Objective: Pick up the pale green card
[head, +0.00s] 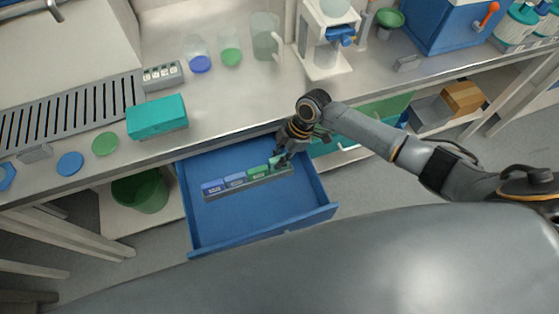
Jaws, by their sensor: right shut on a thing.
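The pale green card (275,162) stands at the right end of a grey rack (248,184) inside the open blue drawer. My right gripper (281,157) reaches down over that end of the rack and is shut on the card, partly hiding it. Whether the card is lifted clear of the rack I cannot tell. Beside it in the rack stand a green card (259,172), a lighter blue card (235,180) and a blue card (212,187). My left gripper is not in view.
The blue drawer (225,226) is pulled out below the counter, with bare floor around the rack. On the counter (235,104) stand a teal box (157,117), cups and a jug (265,38). A green bin (140,191) is below, left of the drawer.

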